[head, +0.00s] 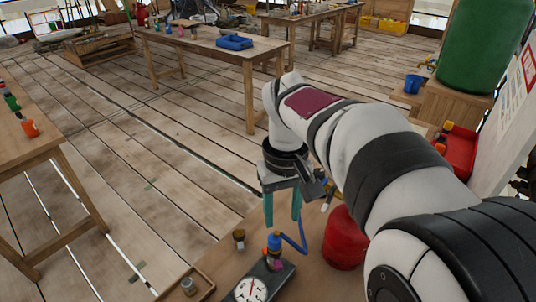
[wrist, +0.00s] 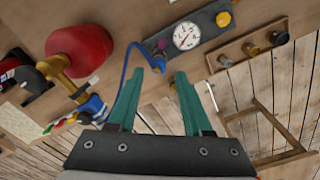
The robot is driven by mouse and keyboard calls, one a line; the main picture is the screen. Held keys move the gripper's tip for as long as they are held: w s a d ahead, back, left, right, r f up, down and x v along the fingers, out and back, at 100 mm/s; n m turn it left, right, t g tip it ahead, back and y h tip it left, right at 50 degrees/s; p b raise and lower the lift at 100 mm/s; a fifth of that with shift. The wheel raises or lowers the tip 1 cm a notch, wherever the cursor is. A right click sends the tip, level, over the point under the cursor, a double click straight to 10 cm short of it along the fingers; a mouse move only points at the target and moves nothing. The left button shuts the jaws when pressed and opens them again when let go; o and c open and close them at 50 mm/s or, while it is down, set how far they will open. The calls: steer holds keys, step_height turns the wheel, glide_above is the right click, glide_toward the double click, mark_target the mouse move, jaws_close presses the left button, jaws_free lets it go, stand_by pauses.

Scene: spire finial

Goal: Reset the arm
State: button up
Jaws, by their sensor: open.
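My gripper (head: 283,208) is open and empty, its teal fingers pointing down above the workbench. In the wrist view the two fingers (wrist: 156,100) stand wide apart with nothing between them. Below them on the bench is a gauge block (head: 262,287) with a round white dial, which also shows in the wrist view (wrist: 208,28). A blue hose (head: 303,236) runs from a blue fitting (head: 274,243) on the block. The arm reaches out from the lower right in the head view.
A red rounded tank (head: 344,240) stands on the bench close to the right of my gripper. A small dark-capped piece (head: 239,237) stands left of the gauge. A wooden rack (head: 187,286) is at the bench's front left. Open plank floor lies beyond the bench.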

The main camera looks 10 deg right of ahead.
steer(key=s+f+m+y, duration=0.1)
steer(key=s+m, duration=0.3)
steer(key=s, duration=0.7)
steer(key=s+f+m, duration=0.3)
steer(key=s+f, duration=0.1)
steer(key=s, duration=0.7)
steer(key=shift+s+f+m+y, duration=0.15)
steer(key=shift+f+m+y, duration=0.05)
steer(key=shift+m+y, duration=0.2)
